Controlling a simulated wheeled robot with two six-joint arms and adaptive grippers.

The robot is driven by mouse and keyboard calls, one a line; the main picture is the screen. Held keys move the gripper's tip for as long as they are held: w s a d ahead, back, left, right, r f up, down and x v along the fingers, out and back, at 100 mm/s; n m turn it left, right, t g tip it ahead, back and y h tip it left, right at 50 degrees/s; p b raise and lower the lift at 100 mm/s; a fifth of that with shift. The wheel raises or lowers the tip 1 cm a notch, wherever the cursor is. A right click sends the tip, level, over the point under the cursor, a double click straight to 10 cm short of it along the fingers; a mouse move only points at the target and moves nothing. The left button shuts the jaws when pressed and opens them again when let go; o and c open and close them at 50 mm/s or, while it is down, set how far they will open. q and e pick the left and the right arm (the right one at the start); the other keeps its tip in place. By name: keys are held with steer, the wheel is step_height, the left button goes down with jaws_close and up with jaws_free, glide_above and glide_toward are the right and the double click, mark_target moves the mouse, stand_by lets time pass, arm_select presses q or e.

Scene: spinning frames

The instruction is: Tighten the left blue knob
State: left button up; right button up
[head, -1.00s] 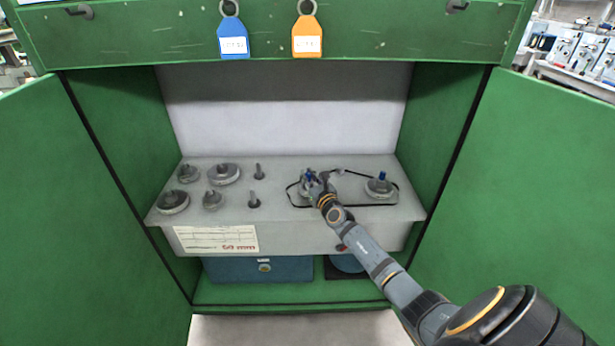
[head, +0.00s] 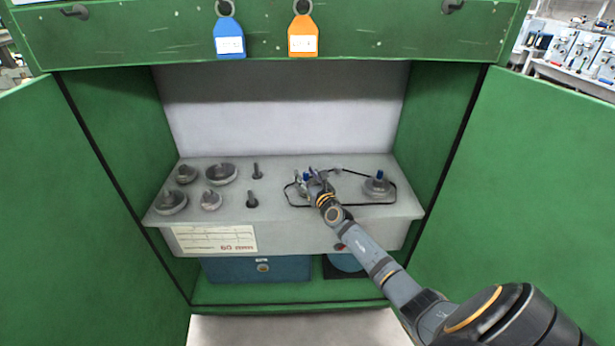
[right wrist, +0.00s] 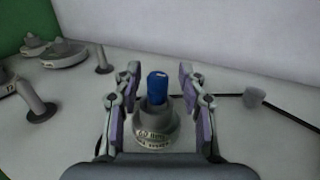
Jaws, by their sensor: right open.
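The left blue knob (right wrist: 157,88) stands upright on a grey round base with printed marks, in the middle of the right wrist view. In the head view this knob (head: 306,176) is partly hidden by my right gripper (head: 314,177). My right gripper (right wrist: 158,85) is open, with one finger on each side of the knob and a gap visible on both sides. The right blue knob (head: 380,175) stands on its own grey base to the right in the head view. My left gripper is not in view.
A grey shelf (head: 290,229) inside a green cabinet holds several grey discs and pegs on its left. A black cord (head: 350,204) runs around the two blue knobs. Open green doors (head: 545,190) stand at both sides. Blue and orange tags (head: 302,36) hang above.

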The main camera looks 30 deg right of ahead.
steer(key=s, duration=0.4)
steer(key=s+a, duration=0.1)
steer(key=s, duration=0.3)
steer(key=s+a, duration=0.1)
steer(key=s, duration=0.3)
steer(key=shift+o, duration=0.2)
